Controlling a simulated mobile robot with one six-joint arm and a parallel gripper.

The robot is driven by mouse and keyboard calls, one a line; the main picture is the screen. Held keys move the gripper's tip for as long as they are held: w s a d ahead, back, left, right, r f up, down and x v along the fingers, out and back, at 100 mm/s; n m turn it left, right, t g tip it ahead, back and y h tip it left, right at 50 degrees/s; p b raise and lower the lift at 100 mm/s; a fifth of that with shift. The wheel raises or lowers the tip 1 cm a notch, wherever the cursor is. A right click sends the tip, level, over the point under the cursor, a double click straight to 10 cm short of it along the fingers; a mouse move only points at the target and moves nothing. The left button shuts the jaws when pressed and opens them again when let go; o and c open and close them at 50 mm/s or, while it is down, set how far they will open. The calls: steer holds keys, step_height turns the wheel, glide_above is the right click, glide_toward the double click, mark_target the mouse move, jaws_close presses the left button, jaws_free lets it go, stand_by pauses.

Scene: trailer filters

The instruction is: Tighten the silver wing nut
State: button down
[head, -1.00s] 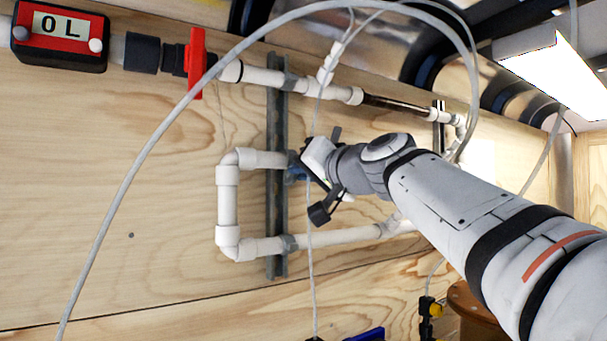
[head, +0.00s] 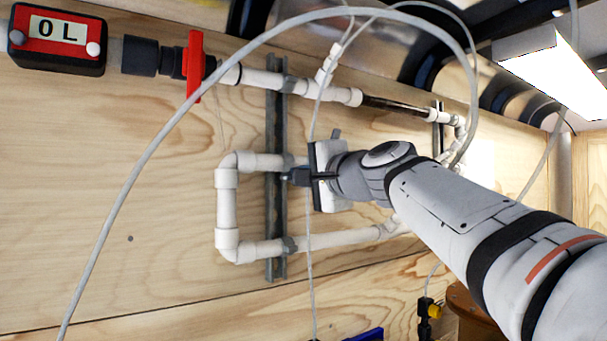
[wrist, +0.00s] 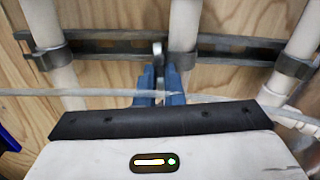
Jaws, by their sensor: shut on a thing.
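The silver wing nut (wrist: 158,49) shows in the wrist view as a small upright metal piece at the grey strut channel (wrist: 106,47), beside the middle white pipe (wrist: 184,22). The blue fingertips of my gripper (wrist: 160,74) are close together on either side of its near end, shut on it. In the head view my gripper (head: 290,177) is at the left vertical strut (head: 276,215), by the middle pipe. The wing nut is hidden there behind the fingers.
White pipes (head: 227,205) run along the plywood wall (head: 160,270) around the strut. A thin grey hose (wrist: 95,92) crosses close to my fingers. A red valve handle (head: 194,65) and an OL display box (head: 58,38) are at upper left.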

steer(key=shift+m, duration=0.3)
stand_by(0.4)
steer(key=c, duration=1.5)
jaws_free()
steer(key=shift+c, duration=0.2)
steer(key=b+v, duration=0.2)
steer(key=v, duration=0.5)
steer(key=shift+s+d, duration=0.25)
